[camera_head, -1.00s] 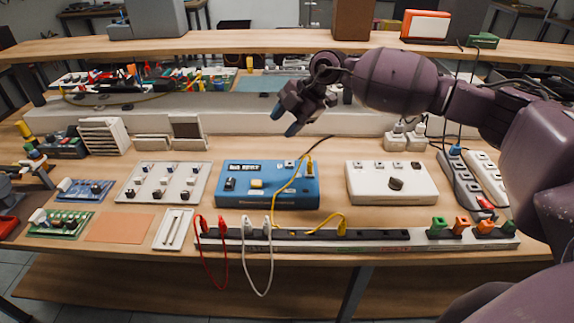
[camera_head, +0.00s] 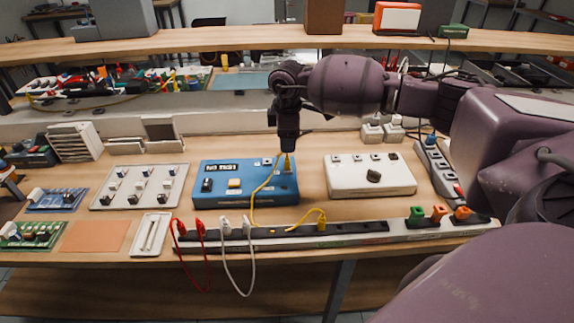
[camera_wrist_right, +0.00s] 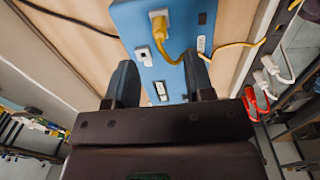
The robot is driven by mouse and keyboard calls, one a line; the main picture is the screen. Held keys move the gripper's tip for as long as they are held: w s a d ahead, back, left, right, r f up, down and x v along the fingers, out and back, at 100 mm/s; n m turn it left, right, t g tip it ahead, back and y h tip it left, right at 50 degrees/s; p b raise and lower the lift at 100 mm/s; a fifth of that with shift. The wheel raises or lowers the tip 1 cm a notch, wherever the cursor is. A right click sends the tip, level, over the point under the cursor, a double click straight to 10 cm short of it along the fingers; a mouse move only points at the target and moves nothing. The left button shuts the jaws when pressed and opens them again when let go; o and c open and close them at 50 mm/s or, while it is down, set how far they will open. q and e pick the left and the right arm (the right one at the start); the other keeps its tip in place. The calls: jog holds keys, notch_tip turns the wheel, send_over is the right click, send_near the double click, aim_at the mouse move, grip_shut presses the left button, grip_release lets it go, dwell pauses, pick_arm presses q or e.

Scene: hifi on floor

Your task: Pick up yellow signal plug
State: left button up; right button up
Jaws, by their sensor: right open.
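A yellow plug (camera_head: 287,166) stands in the right part of the top of a blue box (camera_head: 246,193). Its yellow cable runs down to a second yellow plug (camera_head: 321,222) in the long socket rail. My right gripper (camera_head: 288,146) points down just above the plug at the blue box. In the right wrist view, the gripper (camera_wrist_right: 160,72) has its two fingers apart with nothing between them. The yellow plug (camera_wrist_right: 159,27) shows there beyond the fingertips, in line with the gap. My left gripper is not in view.
A white box (camera_head: 345,180) stands right of the blue box. Red leads (camera_head: 190,275) and a white lead (camera_head: 238,285) hang from the rail (camera_head: 350,238). Green and orange plugs (camera_head: 438,213) stand at its right end. A raised shelf (camera_head: 230,40) crosses the back.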

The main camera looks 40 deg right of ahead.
aim_at(287, 159)
notch_tip(287, 159, down, 8)
jog(key=shift+w+d+r+b, duration=0.1)
jog(key=shift+w+r+b, duration=0.1)
jog(key=shift+b, duration=0.2)
jog(key=shift+r, duration=0.1)
grip_shut()
